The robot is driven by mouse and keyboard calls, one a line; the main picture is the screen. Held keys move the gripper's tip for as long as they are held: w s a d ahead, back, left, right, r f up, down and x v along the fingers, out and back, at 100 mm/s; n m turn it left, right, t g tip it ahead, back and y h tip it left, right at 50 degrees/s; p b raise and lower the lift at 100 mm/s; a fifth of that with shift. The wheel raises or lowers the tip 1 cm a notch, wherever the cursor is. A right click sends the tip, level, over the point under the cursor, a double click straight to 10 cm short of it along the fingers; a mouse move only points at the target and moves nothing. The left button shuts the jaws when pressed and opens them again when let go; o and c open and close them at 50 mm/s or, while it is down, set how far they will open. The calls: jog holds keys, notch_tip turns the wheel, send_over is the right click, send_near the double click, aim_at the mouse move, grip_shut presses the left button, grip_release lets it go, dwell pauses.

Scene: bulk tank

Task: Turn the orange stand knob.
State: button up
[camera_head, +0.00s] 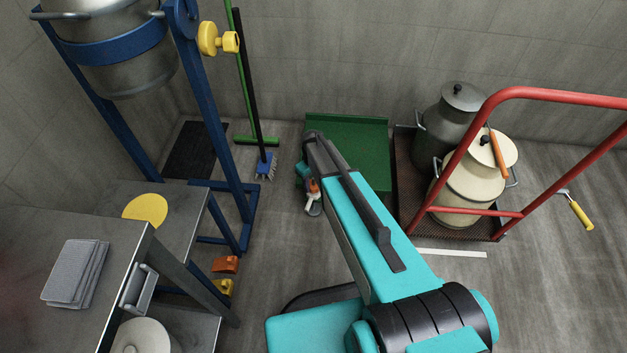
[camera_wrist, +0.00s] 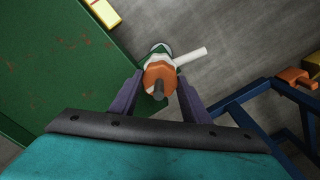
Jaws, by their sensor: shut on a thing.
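An orange many-sided knob (camera_wrist: 159,76) with a dark pin at its middle is between the two fingers of my gripper (camera_wrist: 158,96) in the wrist view. My gripper is shut on it. A white stub (camera_wrist: 190,56) sticks out to the right of the knob, and a white and green part shows behind it. In the head view the orange and white piece (camera_head: 313,190) shows small at the end of my arm, beside the green platform. My arm hides part of it there, so the knob's turn angle cannot be told.
A green platform (camera_head: 347,140) lies just beyond my gripper. A blue stand (camera_head: 218,130) with a yellow knob (camera_head: 215,39) and a steel vessel is left. Orange (camera_head: 225,264) and yellow (camera_head: 222,287) pieces sit near its foot. A red cart (camera_head: 440,150) with cans is right.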

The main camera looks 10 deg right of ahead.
aim_at(312, 185)
jog(key=shift+a+m+p, duration=0.1)
jog(key=shift+m+p, duration=0.2)
jog(key=shift+m, duration=0.6)
jog(key=shift+f, duration=0.1)
jog(key=o, duration=1)
jog(key=shift+o, duration=0.2)
jog(key=shift+r, duration=0.2)
notch_tip(312, 185, up, 14)
jog(key=p, duration=0.2)
jog(key=shift+f, duration=0.25)
jog(key=shift+s+a, duration=0.1)
